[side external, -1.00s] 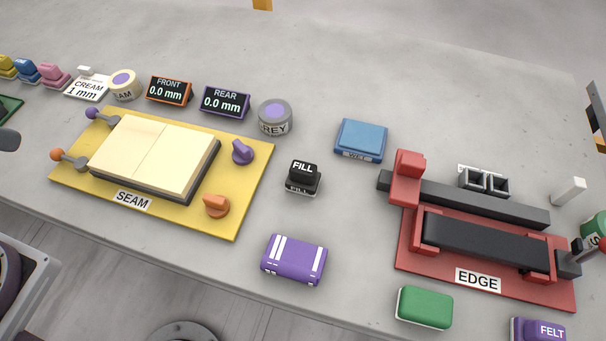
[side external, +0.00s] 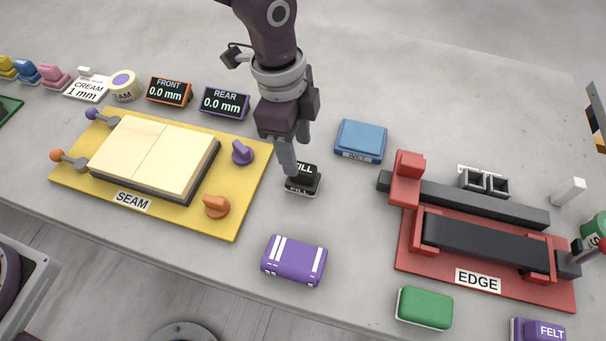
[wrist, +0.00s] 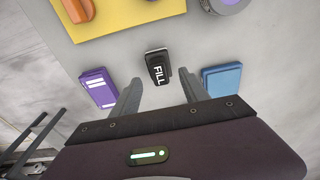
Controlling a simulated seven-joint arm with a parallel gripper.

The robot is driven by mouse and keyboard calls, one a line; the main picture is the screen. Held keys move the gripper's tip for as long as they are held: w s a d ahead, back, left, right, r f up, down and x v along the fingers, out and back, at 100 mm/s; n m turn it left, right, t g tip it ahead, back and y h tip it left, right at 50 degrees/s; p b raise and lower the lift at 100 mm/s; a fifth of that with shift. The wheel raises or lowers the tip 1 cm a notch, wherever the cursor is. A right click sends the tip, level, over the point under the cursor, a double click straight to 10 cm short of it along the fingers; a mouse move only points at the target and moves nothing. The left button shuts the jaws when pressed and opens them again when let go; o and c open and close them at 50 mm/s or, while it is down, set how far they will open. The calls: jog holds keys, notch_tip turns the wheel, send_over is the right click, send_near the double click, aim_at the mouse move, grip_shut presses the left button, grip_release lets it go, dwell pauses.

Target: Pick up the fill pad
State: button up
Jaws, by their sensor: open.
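The fill pad (side external: 303,182) is a small black block with a white "FILL" label, standing on the grey stone slab. My gripper (side external: 290,165) is above and just behind it in the side view, and one finger covers part of the label. In the wrist view the fill pad (wrist: 157,68) lies ahead of and between the two spread fingers of my gripper (wrist: 162,92). The fingers are open and empty. I cannot tell from these views whether a finger touches the pad.
The yellow SEAM board (side external: 226,222) is left of the pad, with an orange knob (side external: 215,206). A purple striped block (side external: 294,260) lies in front, a blue pad (side external: 361,140) behind right. The red EDGE fixture (side external: 424,262) stands at right. Bare slab surrounds the pad.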

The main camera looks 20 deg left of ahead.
aim_at(303, 168)
jog(key=f, duration=0.2)
jog(key=d+f, duration=0.1)
jog(key=f, duration=0.2)
jog(key=shift+s+d+f, duration=0.1)
jog(key=shift+d+f, duration=0.05)
jog(key=shift+f, duration=0.2)
grip_shut()
